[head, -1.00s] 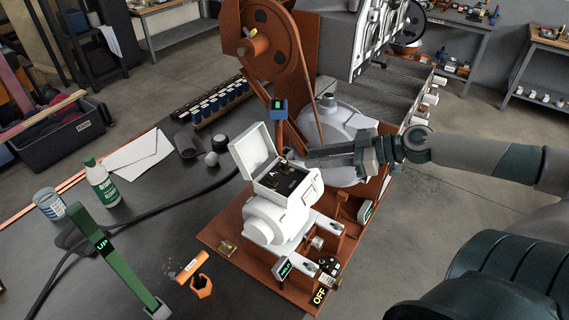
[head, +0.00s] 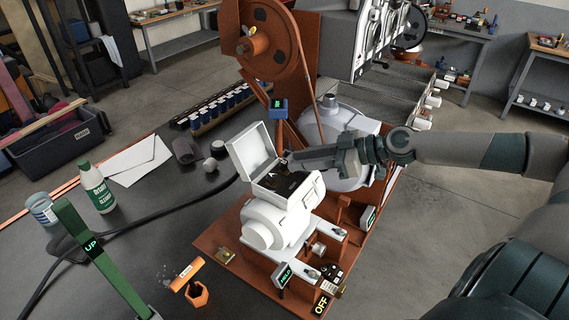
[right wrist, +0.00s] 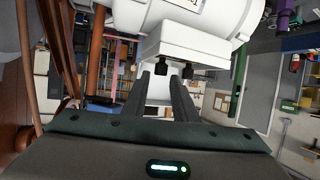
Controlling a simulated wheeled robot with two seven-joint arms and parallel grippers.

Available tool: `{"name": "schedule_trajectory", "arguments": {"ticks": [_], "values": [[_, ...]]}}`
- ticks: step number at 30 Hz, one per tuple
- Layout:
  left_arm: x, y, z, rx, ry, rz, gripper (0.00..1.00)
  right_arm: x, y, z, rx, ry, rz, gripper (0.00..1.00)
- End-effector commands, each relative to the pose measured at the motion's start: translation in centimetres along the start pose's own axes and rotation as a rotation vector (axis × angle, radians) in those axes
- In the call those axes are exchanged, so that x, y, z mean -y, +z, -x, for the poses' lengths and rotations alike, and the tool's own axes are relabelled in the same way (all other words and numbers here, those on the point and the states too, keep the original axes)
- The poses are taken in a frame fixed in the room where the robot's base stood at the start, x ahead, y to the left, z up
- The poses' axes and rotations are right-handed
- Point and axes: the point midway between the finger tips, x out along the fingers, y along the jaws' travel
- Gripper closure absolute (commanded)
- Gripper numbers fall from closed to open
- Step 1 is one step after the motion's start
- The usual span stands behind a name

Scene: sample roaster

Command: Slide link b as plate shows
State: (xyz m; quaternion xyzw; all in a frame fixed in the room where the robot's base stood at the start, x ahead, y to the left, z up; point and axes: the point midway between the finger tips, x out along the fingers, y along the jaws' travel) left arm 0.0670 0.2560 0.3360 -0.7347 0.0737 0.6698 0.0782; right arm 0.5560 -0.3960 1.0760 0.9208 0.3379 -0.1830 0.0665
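A white terminal box (head: 308,196) with its lid (head: 252,147) raised sits on top of a white motor (head: 262,226). Its dark inside (head: 291,184) holds small terminal parts, too small to tell which is link b. I cannot read any plate. My right gripper (head: 291,163) reaches in from the right, its fingertips at the back edge of the box opening; I cannot tell whether they touch anything. In the right wrist view the two fingers (right wrist: 161,78) stand apart with a narrow gap, and I see nothing held between them. My left gripper is out of view.
A green post marked UP (head: 90,245) stands at the front left. A rust-coloured wheel and frame (head: 270,45) rise behind the motor. An OFF sign (head: 321,305) is at the front. A bottle (head: 97,187) and a can (head: 42,209) stand on the dark bench.

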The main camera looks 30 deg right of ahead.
Motion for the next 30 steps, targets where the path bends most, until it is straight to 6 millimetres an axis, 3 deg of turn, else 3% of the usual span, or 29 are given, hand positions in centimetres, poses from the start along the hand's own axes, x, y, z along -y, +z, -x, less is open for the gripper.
{"name": "schedule_trajectory", "arguments": {"ticks": [20,30], "values": [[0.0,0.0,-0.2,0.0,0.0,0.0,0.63,0.1,-0.3,-2.3,-0.001,-0.002,0.006,0.74],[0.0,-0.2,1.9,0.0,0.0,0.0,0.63,0.0,-0.4,-4.4,-0.002,0.0,0.002,0.74]]}}
